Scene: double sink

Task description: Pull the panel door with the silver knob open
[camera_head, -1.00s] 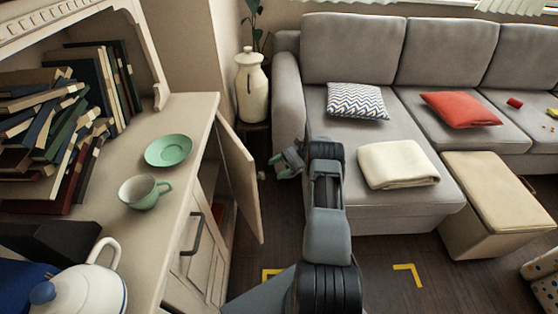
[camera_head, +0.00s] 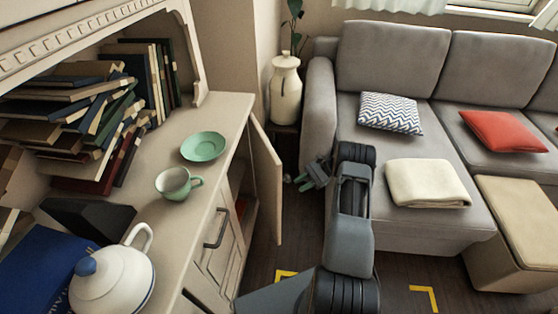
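The panel door (camera_head: 266,182) of the cream cabinet stands swung out from the cabinet front, with dark space showing inside behind it. A small silver knob (camera_head: 288,178) shows just right of the door's outer edge. My gripper (camera_head: 307,180) is beside the knob on its right, at the end of my grey arm. There appears to be a small gap between gripper and knob. The view is too small to tell how far apart the fingers are.
A second front with a dark bar handle (camera_head: 216,228) is nearer on the cabinet. A green saucer (camera_head: 204,146), a green cup (camera_head: 178,184) and a white teapot (camera_head: 112,280) stand on top. The grey sofa (camera_head: 415,225) is close right of my arm. A cream vase (camera_head: 285,88) stands behind.

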